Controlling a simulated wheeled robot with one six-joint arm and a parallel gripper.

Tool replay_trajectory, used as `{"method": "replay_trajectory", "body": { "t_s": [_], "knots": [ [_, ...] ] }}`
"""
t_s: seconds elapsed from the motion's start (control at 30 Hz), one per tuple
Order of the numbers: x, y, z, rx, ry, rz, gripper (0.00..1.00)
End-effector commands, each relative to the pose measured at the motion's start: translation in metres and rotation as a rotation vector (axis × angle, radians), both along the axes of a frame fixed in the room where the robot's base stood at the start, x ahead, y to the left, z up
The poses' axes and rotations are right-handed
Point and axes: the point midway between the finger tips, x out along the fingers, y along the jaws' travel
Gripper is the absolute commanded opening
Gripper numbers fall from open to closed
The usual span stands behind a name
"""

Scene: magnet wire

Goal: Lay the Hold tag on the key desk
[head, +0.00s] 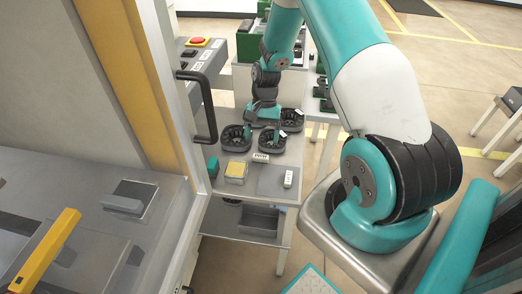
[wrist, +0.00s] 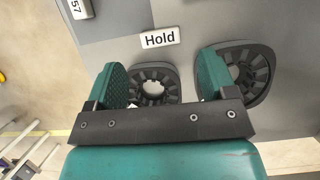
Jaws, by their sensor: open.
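The white Hold tag (head: 260,157) lies flat on the grey bench top, in front of the black slotted rings. In the wrist view the tag (wrist: 159,39) shows its word upright, just beyond the gripper. My gripper (head: 264,132) points down over the rings, behind the tag. In the wrist view my gripper (wrist: 163,78) has its teal fingers wide apart with nothing held; a ring (wrist: 153,85) shows between them. A grey panel (head: 190,62) with a red button and black keys, at the upper left, looks like the key desk.
A white tag (head: 288,178) marked 57 lies on a darker grey mat (head: 270,183). A yellow-topped block (head: 236,171) and a teal block (head: 213,167) stand left of it. The machine door's black handle (head: 204,105) juts out between panel and bench.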

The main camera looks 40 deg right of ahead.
Motion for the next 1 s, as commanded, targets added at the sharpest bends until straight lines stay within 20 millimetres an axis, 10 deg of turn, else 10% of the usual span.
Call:
{"method": "replay_trajectory", "body": {
  "t_s": [0.3, 0.47, 1.0],
  "knots": [
    [0.013, -0.017, 0.049, 0.000, -0.001, 0.000, 0.75],
    [0.015, -0.016, 0.059, 0.000, -0.037, 0.081, 0.39],
    [-0.005, 0.022, 0.108, -0.049, -0.421, 1.414, 0.34]
  ]
}}
